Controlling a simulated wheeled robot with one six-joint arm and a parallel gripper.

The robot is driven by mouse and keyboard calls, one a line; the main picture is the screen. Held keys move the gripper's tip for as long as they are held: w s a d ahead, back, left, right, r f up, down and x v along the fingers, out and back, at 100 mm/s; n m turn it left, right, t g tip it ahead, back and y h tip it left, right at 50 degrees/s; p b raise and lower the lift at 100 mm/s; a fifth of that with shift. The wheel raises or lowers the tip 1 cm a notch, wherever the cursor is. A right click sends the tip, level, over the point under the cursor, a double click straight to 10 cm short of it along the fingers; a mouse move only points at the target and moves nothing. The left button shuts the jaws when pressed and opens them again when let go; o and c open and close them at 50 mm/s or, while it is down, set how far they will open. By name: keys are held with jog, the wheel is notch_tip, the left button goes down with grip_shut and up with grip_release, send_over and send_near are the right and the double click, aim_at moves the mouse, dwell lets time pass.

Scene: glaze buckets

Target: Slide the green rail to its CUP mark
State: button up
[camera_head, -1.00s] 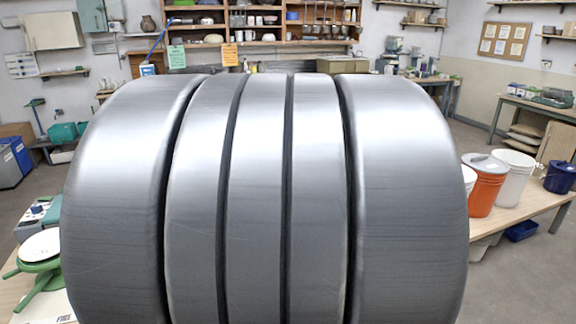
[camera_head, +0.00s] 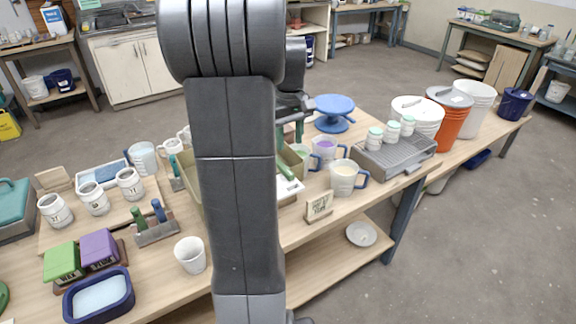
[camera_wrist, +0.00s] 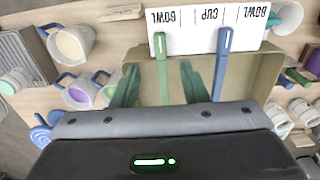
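The green rail (camera_wrist: 163,75) is a thin bar in the wrist view, its outer end under the left BOWL word of the white mark strip (camera_wrist: 190,45). The strip's lettering appears upside down, with CUP in the middle. A blue rail (camera_wrist: 221,65) lies to the right, its end between CUP and the right BOWL word. Both lie across an olive tray (camera_wrist: 265,75). My gripper (camera_wrist: 159,76) has two dark green fingers standing apart, with the green rail between them in the picture; contact cannot be told. In the head view my arm hides much of the tray (camera_head: 192,188).
Near the tray stand a cream-filled mug (camera_head: 345,180), a purple-filled cup (camera_head: 325,150) and a sign (camera_head: 319,206). A grey rack (camera_head: 398,155) with several jars is at right. A white cup (camera_head: 190,255) stands near the front edge. A blue turntable (camera_head: 335,108) is behind.

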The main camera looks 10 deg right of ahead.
aim_at(289, 172)
notch_tip(289, 172, down, 10)
jog(key=shift+w+f+p, duration=0.1)
jog(key=shift+f+p, duration=0.1)
jog(key=shift+p, duration=0.2)
jog(key=shift+a, duration=0.1)
grip_shut()
